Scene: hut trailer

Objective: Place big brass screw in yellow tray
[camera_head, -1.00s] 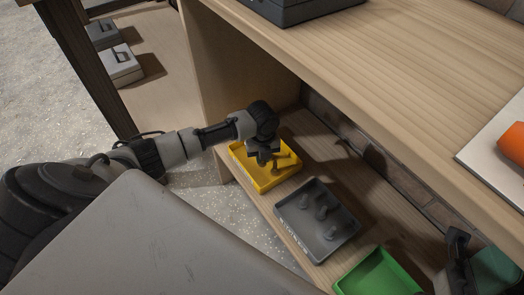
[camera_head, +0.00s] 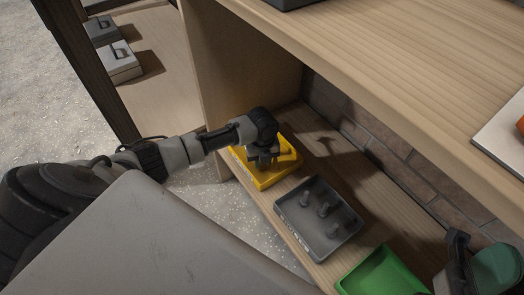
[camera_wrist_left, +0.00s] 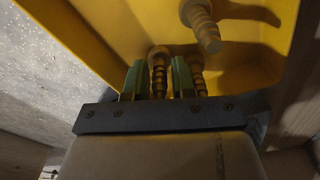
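The yellow tray (camera_head: 266,183) stands on the lower shelf, and its inside fills much of the left wrist view (camera_wrist_left: 110,25). My left gripper (camera_head: 263,160) is over and partly in the tray. In the left wrist view, its two greenish fingers (camera_wrist_left: 157,80) stand on either side of a brass-coloured screw (camera_wrist_left: 158,68), with narrow gaps showing. A second screw (camera_wrist_left: 196,70) is just right of the right finger. A larger-looking screw (camera_wrist_left: 203,25) is farther up, by the tray wall. Screw tips and contact with the tray floor are unclear.
A grey tray (camera_head: 283,207) with several grey screws and a green tray (camera_head: 355,284) stand along the same shelf. The upper tabletop (camera_head: 400,60) overhangs at the right. A wooden side panel (camera_head: 225,90) rises behind the yellow tray. A teal object (camera_head: 497,268) is at bottom right.

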